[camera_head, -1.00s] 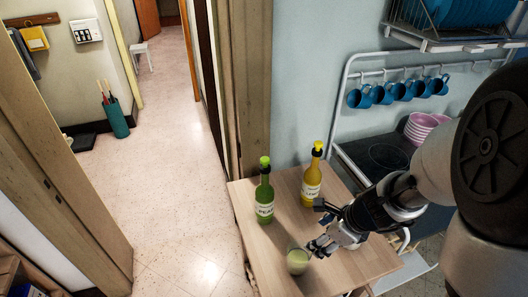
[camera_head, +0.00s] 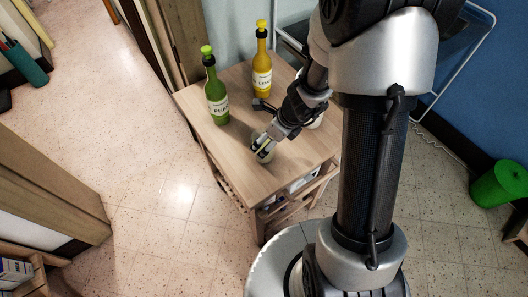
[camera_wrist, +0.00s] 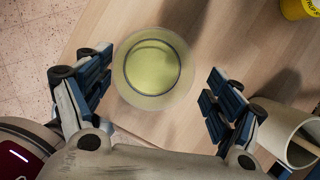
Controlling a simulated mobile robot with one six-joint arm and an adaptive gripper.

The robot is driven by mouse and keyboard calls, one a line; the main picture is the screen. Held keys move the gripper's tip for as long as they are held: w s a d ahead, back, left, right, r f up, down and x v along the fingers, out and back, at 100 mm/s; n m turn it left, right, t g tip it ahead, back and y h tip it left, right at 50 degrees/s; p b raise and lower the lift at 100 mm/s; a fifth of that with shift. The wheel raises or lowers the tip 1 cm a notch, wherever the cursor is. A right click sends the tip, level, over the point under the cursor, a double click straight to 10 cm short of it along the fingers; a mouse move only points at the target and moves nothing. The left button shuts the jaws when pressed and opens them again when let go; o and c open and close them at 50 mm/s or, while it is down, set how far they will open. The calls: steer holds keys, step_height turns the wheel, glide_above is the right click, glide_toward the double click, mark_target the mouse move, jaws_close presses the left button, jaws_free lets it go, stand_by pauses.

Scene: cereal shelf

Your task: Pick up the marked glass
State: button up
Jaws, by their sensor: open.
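In the wrist view the glass (camera_wrist: 152,66) is seen from above, slightly beyond and between my fingertips. No separate mark on it can be made out. My gripper (camera_head: 262,146) is open and reaches down at the glass, partly covering it in the head view. In the wrist view the open fingers (camera_wrist: 157,84) lie left and right of the glass, with visible gaps and nothing held.
A green bottle (camera_head: 216,95) and a yellow bottle (camera_head: 262,68) stand behind on the table (camera_head: 203,118). A white mug (camera_wrist: 284,128) sits right of my right finger in the wrist view. Bare tabletop lies left of the glass; the floor (camera_head: 150,200) is clear.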

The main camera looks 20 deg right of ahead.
steer(key=b+x, duration=0.1)
steer(key=x, duration=0.1)
steer(key=a+b+x, duration=0.1)
steer(key=b+x, duration=0.1)
steer(key=x, duration=0.1)
steer(key=shift+w+a, duration=0.1)
steer(key=shift+w, duration=0.05)
steer(key=shift+r, duration=0.15)
steer(key=c, duration=1.5)
